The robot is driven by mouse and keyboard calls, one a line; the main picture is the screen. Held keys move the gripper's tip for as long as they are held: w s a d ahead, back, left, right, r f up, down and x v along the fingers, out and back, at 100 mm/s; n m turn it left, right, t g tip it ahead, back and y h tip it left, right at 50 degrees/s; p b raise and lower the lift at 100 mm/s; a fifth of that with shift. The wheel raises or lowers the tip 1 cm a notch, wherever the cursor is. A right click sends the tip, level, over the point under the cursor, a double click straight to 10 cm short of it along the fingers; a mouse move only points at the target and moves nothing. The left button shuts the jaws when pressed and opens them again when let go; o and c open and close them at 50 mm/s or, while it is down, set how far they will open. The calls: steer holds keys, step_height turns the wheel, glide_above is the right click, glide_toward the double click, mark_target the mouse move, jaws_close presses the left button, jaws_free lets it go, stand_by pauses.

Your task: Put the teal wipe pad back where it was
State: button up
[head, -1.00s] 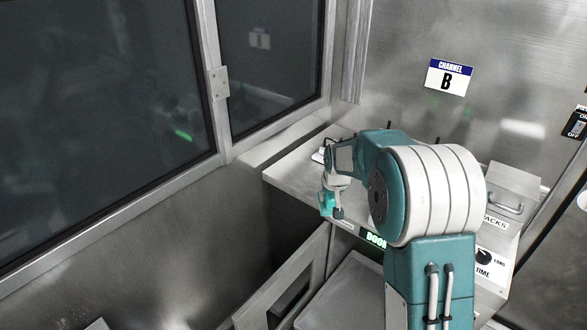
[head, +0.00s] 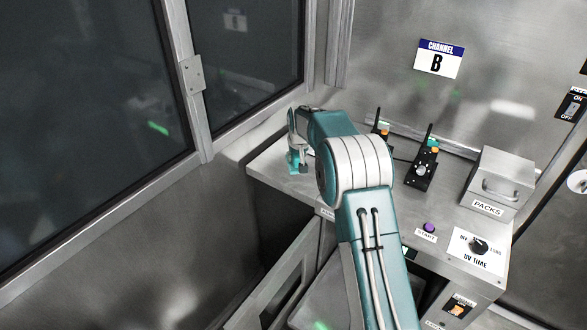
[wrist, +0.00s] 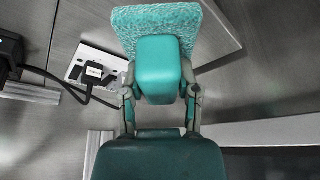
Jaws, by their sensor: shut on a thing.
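The teal wipe pad (wrist: 160,22) shows in the wrist view as a pale teal textured sheet under a smooth teal block-shaped grip. My gripper (wrist: 160,88) is shut on that grip, one finger on each side. In the head view my gripper (head: 304,160) is at the left part of the steel counter (head: 277,180), with the teal pad (head: 294,161) at its end. The pad is close to the counter top; I cannot tell whether it touches.
A socket plate (wrist: 92,68) with a black cable lies beside the pad in the wrist view. Two black devices with antennas (head: 423,170), a PACKS box (head: 500,178), a START button (head: 429,228) and a UV TIME knob (head: 479,245) are to the right. Dark windows (head: 85,130) stand left.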

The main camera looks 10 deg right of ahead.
steer(key=w+f, duration=0.4)
steer(key=f, duration=0.1)
steer(key=shift+w+f, duration=0.1)
steer(key=shift+f, duration=1.5)
steer(key=o, duration=1)
